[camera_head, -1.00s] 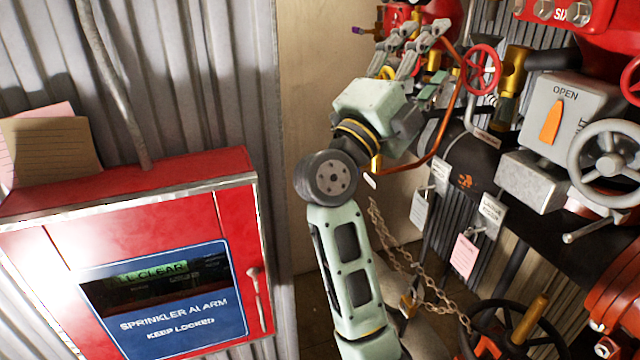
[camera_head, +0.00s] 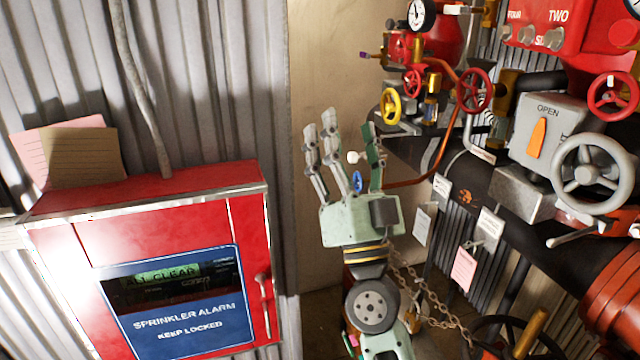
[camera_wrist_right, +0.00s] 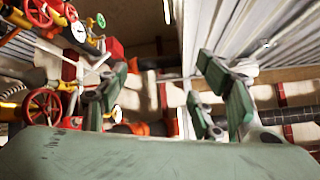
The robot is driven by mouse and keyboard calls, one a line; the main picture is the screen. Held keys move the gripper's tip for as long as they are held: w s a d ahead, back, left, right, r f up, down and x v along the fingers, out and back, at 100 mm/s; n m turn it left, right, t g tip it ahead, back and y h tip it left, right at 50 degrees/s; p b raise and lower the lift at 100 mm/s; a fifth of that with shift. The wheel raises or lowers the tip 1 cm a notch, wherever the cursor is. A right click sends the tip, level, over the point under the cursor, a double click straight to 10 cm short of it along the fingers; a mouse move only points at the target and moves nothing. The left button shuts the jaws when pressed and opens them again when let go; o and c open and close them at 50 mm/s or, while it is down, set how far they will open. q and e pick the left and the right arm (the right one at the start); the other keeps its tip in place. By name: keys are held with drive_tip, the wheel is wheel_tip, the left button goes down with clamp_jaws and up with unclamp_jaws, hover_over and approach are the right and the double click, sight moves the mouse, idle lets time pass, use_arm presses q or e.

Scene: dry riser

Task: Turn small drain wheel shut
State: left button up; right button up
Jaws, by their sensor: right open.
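Several small handwheels show on the pipework, and I cannot tell which is the drain wheel. In the head view a yellow wheel (camera_head: 391,106) stands right of my right gripper (camera_head: 346,130), with a small red wheel (camera_head: 412,82) just above it. A larger red wheel (camera_head: 474,90) is further right. A small blue wheel (camera_head: 357,181) shows between the gripper's fingers; whether they touch it is unclear. The right gripper is open, fingers up, seemingly empty. In the right wrist view its spread fingers (camera_wrist_right: 163,85) show, with red wheels (camera_wrist_right: 43,106) left of them. My left gripper is out of view.
A red sprinkler alarm box (camera_head: 170,215) fills the lower left. A grey box with an orange lever (camera_head: 537,138) and a large grey wheel (camera_head: 592,174) stand at the right. Tags (camera_head: 464,268) and a chain (camera_head: 430,300) hang below the black pipe.

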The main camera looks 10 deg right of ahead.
drive_tip(key=a+f+n+g+y, duration=0.3)
drive_tip(key=a+f+n+y, duration=0.1)
drive_tip(key=f+n+y, duration=0.1)
wheel_tip(320, 180, down, 2)
drive_tip(key=shift+w+f+n+g+y, duration=0.2)
drive_tip(key=shift+n+g+y, duration=0.15)
drive_tip(key=shift+y, duration=0.35)
drive_tip(key=shift+a, duration=0.1)
drive_tip(key=shift+c, duration=0.4)
